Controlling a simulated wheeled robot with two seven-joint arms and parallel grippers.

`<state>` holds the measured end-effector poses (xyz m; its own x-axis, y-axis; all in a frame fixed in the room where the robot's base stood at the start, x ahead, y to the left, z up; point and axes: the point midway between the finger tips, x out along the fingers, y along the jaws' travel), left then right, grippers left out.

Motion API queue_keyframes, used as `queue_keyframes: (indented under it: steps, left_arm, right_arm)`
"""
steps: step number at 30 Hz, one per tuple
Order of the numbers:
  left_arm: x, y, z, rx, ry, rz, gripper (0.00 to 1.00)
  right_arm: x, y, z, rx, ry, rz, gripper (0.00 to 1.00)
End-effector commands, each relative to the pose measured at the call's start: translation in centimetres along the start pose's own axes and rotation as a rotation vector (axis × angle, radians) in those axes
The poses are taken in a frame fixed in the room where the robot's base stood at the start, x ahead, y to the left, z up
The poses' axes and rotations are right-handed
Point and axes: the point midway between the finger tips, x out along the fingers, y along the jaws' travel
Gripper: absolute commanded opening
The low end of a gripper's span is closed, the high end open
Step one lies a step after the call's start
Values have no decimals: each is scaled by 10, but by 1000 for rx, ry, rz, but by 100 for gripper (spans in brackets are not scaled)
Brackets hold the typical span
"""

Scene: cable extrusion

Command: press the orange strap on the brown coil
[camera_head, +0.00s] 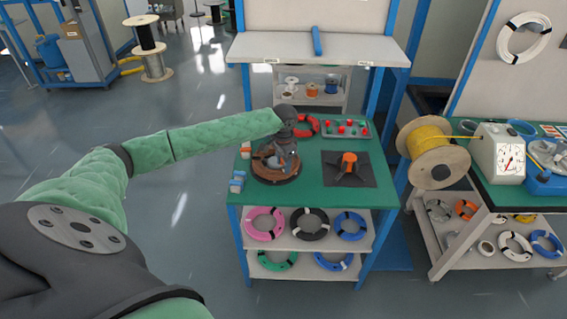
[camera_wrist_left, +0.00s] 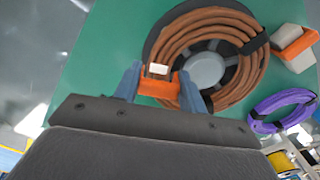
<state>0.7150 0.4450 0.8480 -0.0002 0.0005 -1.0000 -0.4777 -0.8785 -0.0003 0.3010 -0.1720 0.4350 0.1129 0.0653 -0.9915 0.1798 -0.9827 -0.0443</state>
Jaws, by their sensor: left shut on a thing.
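The brown coil (camera_head: 275,175) lies on the green table top (camera_head: 313,192) at the left, on a round dark base with a grey hub. It fills the upper middle of the left wrist view (camera_wrist_left: 179,47). The orange strap (camera_wrist_left: 158,88) sits at the coil's near edge, with a white piece (camera_wrist_left: 157,70) against it. My left gripper (camera_wrist_left: 160,90) is shut on the orange strap, one finger on each side. In the head view, my left gripper (camera_head: 276,157) is over the coil and partly hides it. My right gripper is not in view.
A tray of red and green pieces (camera_head: 342,128) and a red coil (camera_head: 306,126) lie at the back. An orange tool (camera_head: 348,160) stands on a black mat (camera_head: 369,181) at right. Small blocks (camera_head: 238,182) sit at the left edge. Coils fill the shelves below.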

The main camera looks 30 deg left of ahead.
Motion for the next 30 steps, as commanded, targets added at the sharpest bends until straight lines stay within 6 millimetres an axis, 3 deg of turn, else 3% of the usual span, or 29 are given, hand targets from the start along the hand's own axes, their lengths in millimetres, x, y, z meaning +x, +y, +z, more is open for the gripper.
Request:
queue_keyframes:
  steps: [30]
  left_arm:
    - [25, 0, 0, 0, 0, 1, 28]
  right_arm:
    - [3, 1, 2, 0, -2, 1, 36]
